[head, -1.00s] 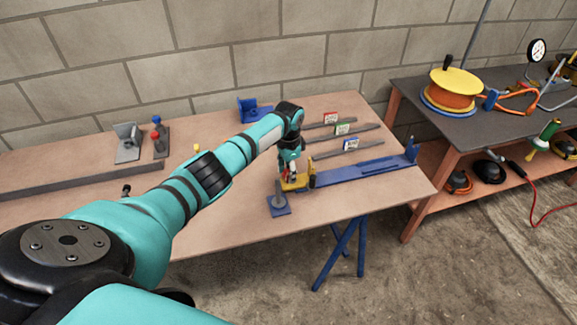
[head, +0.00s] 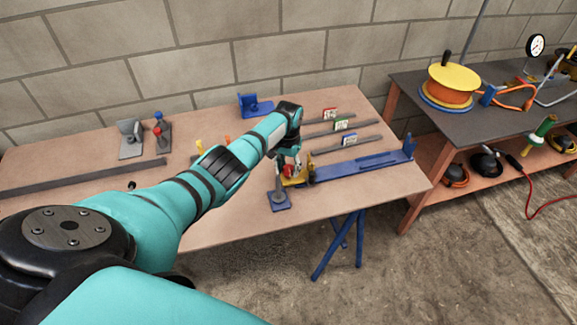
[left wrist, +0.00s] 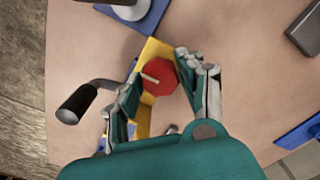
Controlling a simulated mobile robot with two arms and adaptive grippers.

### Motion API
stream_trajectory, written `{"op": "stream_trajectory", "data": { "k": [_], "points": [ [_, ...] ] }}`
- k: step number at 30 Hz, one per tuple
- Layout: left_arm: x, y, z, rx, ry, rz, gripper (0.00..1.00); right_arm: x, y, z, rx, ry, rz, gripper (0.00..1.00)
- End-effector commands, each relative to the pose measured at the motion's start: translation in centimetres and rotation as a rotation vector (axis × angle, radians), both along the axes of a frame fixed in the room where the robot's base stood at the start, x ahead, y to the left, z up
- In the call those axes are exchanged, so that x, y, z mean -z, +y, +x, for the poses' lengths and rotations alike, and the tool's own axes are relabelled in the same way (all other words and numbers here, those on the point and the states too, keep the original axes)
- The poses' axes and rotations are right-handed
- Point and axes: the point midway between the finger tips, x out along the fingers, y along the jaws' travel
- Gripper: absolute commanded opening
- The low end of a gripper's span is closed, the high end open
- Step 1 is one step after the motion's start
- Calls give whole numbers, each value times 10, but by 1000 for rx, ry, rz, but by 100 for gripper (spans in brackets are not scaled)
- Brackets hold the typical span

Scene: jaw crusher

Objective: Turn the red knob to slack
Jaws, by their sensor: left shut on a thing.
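The red knob (head: 287,170) sits on a yellow block (head: 297,183) at the near end of a long blue rail (head: 365,167). In the left wrist view the knob (left wrist: 160,77) is eight-sided with a pale pointer line, on the yellow block (left wrist: 155,48). My left gripper (left wrist: 157,72) has one finger on each side of the knob and is shut on it. A crank with a black handle (left wrist: 77,103) sticks out beside the left finger. The gripper (head: 288,160) partly hides the block in the head view. My right gripper is not in view.
A blue plate with a post (head: 280,199) stands just in front of the block. Grey bars with coloured tags (head: 341,125) lie behind the rail. A blue bracket (head: 253,105) is at the back. The wooden table's right front (head: 350,195) is clear.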

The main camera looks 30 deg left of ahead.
Motion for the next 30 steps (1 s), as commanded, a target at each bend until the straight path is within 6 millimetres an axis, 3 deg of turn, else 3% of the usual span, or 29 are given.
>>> {"op": "stream_trajectory", "data": {
  "k": [15, 16, 20, 30],
  "points": [
    [-2, 1, 2, -19, -6, 1, 7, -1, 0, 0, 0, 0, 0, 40],
    [-2, 1, 2, -19, -6, 1, 43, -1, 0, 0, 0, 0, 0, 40],
    [-2, 1, 2, -18, -5, 1, 60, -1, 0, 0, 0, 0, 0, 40],
    [-3, 0, 1, -16, -2, 0, 63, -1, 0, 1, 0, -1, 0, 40]
  ]
}}
